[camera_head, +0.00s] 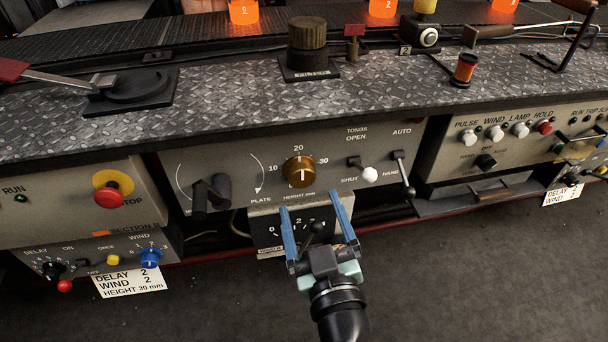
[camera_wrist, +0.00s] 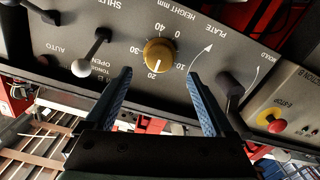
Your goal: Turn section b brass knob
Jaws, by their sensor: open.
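The brass knob (camera_head: 299,172) sits on the grey control panel (camera_head: 235,160), in a dial marked "HEIGHT mm" with 10, 20 and 30 around it. In the wrist view the knob (camera_wrist: 158,52) has a white pointer line that points at about 20. My gripper (camera_head: 311,202) is open, with its two blue fingers just below and in front of the knob. In the wrist view my gripper (camera_wrist: 159,73) has its fingers spread to either side of the knob, apart from it and holding nothing.
A white-tipped lever (camera_head: 369,174) and a black lever (camera_head: 403,175) stand right of the knob; a dark handle (camera_head: 211,196) stands left. A card (camera_head: 131,280) at lower left reads delay 2, wind 2, height 30 mm. A red stop button (camera_head: 112,195) is at left.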

